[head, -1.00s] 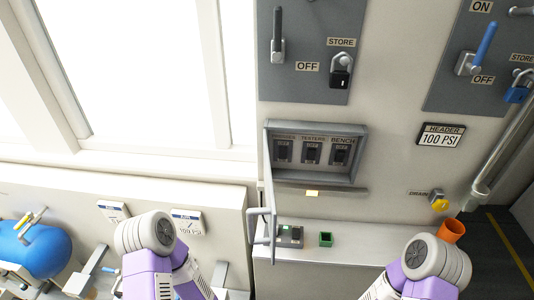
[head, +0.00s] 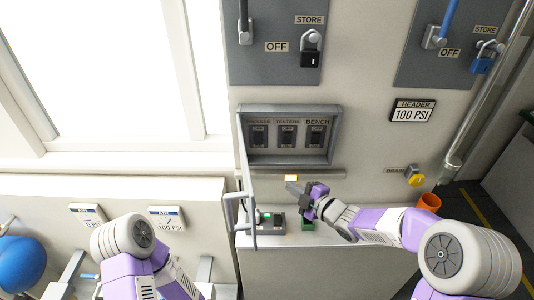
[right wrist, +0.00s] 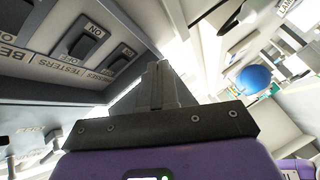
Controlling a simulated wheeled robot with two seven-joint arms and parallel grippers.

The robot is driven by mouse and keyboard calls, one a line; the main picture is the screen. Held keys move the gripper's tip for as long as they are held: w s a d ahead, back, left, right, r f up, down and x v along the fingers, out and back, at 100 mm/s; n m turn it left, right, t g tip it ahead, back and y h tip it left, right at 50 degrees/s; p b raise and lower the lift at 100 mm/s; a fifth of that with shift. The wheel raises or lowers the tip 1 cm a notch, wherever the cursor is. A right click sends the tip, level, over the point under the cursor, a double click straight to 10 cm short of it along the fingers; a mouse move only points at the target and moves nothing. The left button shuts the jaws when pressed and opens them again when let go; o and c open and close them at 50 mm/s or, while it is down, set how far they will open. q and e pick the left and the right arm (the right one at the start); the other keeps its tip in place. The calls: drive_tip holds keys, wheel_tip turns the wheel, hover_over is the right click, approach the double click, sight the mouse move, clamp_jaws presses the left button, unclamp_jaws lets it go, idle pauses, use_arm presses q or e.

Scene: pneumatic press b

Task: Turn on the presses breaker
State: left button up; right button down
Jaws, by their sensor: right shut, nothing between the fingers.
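The breaker box (head: 334,122) hangs on the wall in the head view with its door (head: 243,165) swung open at its left. Inside is a row of three breakers; the presses breaker (head: 259,136) is leftmost, beside the testers breaker (head: 287,136). My right gripper (head: 293,188) is shut and empty, below the box and apart from the breakers. In the right wrist view, its closed fingers (right wrist: 160,85) point up the picture; the presses breaker (right wrist: 120,59) and the testers breaker (right wrist: 88,40) are at upper left. I cannot tell the presses switch position. My left gripper is not in view.
Below the box, a counter (head: 340,238) holds a dark device (head: 271,222) and a green box (head: 307,224), partly behind my right gripper. Padlocked levers are above. An orange cup (head: 429,202) and a yellow drain knob (head: 416,180) are at right.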

wheel_tip(320, 180, up, 8)
drive_tip(key=a+n+y, duration=0.1)
drive_tip(key=n+y, duration=0.1)
drive_tip(key=n, duration=0.3)
drive_tip(key=shift+s+f+n, duration=0.15)
drive_tip(key=shift+n, duration=0.25)
approach(258, 145)
drive_tip(key=shift+p+x, duration=0.45)
drive_tip(key=shift+x, duration=2.5)
drive_tip(key=shift+d, duration=0.1)
